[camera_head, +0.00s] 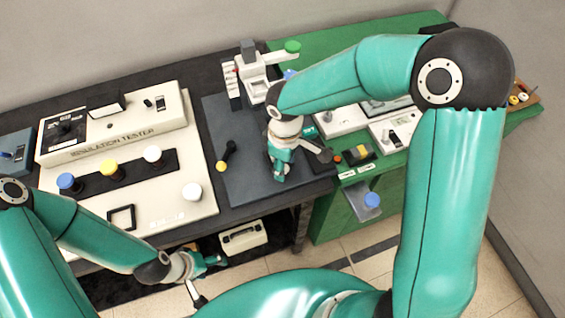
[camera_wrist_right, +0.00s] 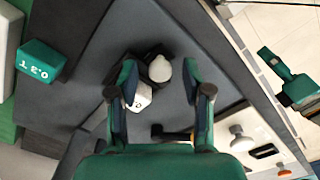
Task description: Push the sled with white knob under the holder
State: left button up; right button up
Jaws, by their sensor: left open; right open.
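The sled is a small black and white block (camera_wrist_right: 143,98) on the dark grey mat, with a rounded white knob (camera_wrist_right: 161,69) on it. My right gripper (camera_wrist_right: 160,78) is open, with its fingers on either side of the knob in the right wrist view; contact cannot be told. In the head view my right gripper (camera_head: 279,175) is low over the mat and hides most of the sled. A white stand with a green knob (camera_head: 257,78), apparently the holder, is at the mat's far end. My left gripper (camera_head: 212,262) is open and empty in front of the table.
The insulation tester (camera_head: 115,128) and its white panel with coloured knobs are left of the mat (camera_head: 240,187). A black and yellow rod (camera_head: 228,155) lies on the mat. A green block marked 0.3 T (camera_wrist_right: 40,61) is beside the mat. The green bench at right holds instruments.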

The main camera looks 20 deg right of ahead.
grip_shut()
dwell(0.3)
jog(key=shift+w, duration=0.1)
